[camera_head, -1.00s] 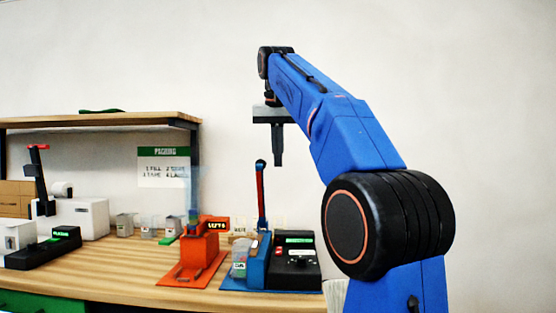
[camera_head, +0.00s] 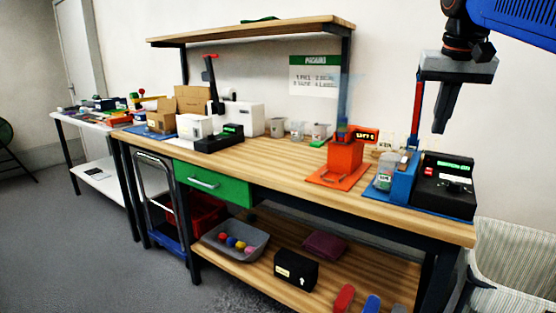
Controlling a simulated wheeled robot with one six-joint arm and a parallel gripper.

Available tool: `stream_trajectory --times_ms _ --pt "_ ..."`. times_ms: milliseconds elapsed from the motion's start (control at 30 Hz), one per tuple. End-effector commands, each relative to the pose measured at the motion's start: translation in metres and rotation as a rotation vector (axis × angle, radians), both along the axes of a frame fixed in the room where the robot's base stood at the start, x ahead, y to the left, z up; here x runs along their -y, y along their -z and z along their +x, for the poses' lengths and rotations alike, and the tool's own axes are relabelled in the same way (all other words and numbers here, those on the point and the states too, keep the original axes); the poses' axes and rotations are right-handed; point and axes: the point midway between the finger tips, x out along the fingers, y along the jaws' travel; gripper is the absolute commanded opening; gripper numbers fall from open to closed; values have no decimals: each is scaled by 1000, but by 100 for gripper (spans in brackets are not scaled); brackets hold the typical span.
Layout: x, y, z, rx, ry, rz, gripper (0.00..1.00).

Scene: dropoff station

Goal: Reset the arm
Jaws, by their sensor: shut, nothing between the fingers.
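My gripper (camera_head: 444,112) hangs from my blue arm at the upper right, pointing down. Its fingers are together and hold nothing. It appears above or in front of the blue station with a black device (camera_head: 445,182) at the right end of the workbench (camera_head: 270,163). I cannot tell how far it is from that device. My arm is cut off by the top right edge of the picture.
An orange device (camera_head: 345,160) stands left of the blue station. A shelf (camera_head: 250,30) spans the bench's back. A green drawer (camera_head: 213,183) is under the top. A lower shelf holds a grey tray (camera_head: 232,252). A white side table (camera_head: 92,125) is left; grey floor lies in front.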

Motion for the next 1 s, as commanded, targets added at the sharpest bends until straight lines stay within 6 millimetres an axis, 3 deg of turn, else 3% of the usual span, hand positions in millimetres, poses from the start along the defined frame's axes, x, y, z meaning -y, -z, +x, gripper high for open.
stream_trajectory --times_ms 33,367,700,833,1000 --pt "-6 18 -14 2 -23 0 0" --pt "-38 144 -92 33 -172 -7 0" --pt "-61 293 -178 66 -304 -11 0" --pt "-66 332 -199 74 -334 -14 0" --pt "-68 353 -211 78 -351 -15 0"
